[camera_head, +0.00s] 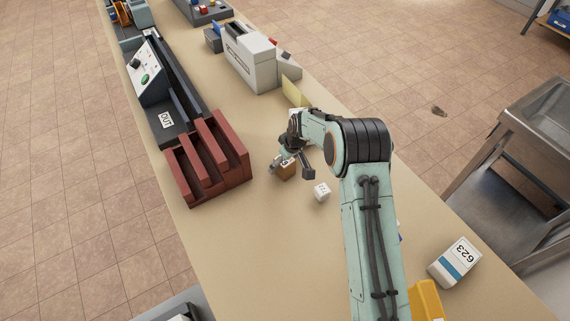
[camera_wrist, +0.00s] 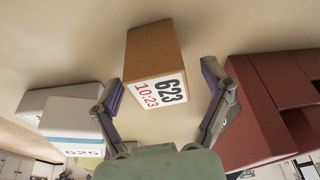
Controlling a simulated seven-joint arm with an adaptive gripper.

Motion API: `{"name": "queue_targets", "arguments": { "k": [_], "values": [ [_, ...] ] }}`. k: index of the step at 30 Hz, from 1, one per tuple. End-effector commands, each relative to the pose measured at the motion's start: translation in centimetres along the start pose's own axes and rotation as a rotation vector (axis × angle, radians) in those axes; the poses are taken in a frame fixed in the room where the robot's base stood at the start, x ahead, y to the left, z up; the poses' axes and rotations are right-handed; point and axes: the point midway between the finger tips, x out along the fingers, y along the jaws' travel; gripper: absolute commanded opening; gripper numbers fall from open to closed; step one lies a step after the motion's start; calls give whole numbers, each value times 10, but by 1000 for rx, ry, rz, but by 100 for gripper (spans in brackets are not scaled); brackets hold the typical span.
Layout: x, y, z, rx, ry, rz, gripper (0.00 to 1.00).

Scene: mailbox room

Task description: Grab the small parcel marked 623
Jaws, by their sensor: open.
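The small brown parcel (camera_head: 287,173) sits on the table beside the red-brown rack. In the wrist view the parcel (camera_wrist: 152,52) has a white label marked 623 and 10:23 facing me. My gripper (camera_head: 291,168) is open and low at the parcel. In the wrist view the two fingers of my gripper (camera_wrist: 163,88) stand apart on either side of it, with visible gaps, not closed on it. In the head view the fingers partly cover the parcel.
A red-brown slotted rack (camera_head: 236,153) stands close to the left. A small white labelled cube (camera_head: 322,191) lies just right of the parcel. A grey machine (camera_head: 248,62) stands farther back.

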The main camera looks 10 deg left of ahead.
Motion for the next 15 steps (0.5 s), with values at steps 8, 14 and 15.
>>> {"name": "queue_targets", "arguments": {
  "k": [8, 14, 15],
  "values": [
    [19, 0, 0, 0, 1, 1, 79],
    [19, 0, 0, 0, 1, 1, 70],
    [18, 0, 0, 0, 1, 1, 57]
  ]
}}
